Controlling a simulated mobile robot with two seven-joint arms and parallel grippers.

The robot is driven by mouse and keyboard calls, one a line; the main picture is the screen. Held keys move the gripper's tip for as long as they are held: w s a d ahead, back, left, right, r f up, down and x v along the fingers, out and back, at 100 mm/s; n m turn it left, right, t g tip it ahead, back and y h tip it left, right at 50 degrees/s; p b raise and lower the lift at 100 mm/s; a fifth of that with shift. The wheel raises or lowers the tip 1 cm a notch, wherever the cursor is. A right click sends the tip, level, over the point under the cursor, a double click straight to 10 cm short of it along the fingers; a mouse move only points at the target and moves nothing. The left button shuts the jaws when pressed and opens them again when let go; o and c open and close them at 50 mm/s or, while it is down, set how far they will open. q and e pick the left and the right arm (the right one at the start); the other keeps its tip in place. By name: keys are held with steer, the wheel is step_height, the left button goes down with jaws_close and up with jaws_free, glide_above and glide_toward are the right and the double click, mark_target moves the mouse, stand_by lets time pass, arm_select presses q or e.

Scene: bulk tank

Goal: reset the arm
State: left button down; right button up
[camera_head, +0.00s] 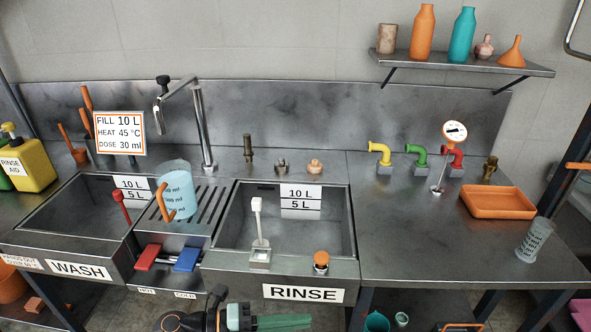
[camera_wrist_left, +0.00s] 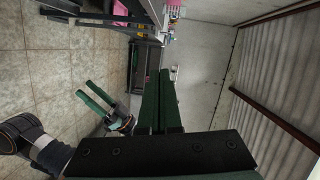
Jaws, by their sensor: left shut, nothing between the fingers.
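My left gripper (camera_head: 305,321) shows at the bottom edge of the head view, in front of the rinse basin. Its dark green fingers are together and hold nothing. In the left wrist view the same fingers (camera_wrist_left: 158,75) stand side by side, closed, with no object between them. Another gripper with two green fingers (camera_wrist_left: 82,88), my right one, shows left of them in the wrist view. Its fingers are apart and empty over the tiled floor. The right gripper is not seen in the head view.
A steel counter (camera_head: 400,245) spans the head view, with a wash basin (camera_head: 75,215) and a rinse basin (camera_head: 330,205). A blue jug (camera_head: 176,185) stands between them. An orange tray (camera_head: 497,203) and a clear cup (camera_head: 535,240) stand right. The floor in the wrist view is largely clear.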

arm_select(q)
steer(key=w+a+f+n+t+y, duration=0.1)
steer(key=a+f+n+t+y, duration=0.2)
steer(key=n+t, duration=0.45)
steer(key=w+a+f+n+t+y, duration=0.1)
steer(key=a+n+t+y, duration=0.35)
steer(key=n, duration=0.65)
steer(key=s+a+f+n+g+y, duration=0.2)
steer(key=s+a+f+n+y, duration=0.1)
steer(key=s+f, duration=0.4)
steer(key=s+a+f+n+g+y, duration=0.3)
steer(key=s+a+f+n, duration=0.3)
steer(key=s+f+n, duration=0.1)
steer(key=shift+a+f+n+g+y+p, duration=0.15)
steer(key=shift+f+n+g+y+p, duration=0.2)
steer(key=shift+f+n, duration=0.3)
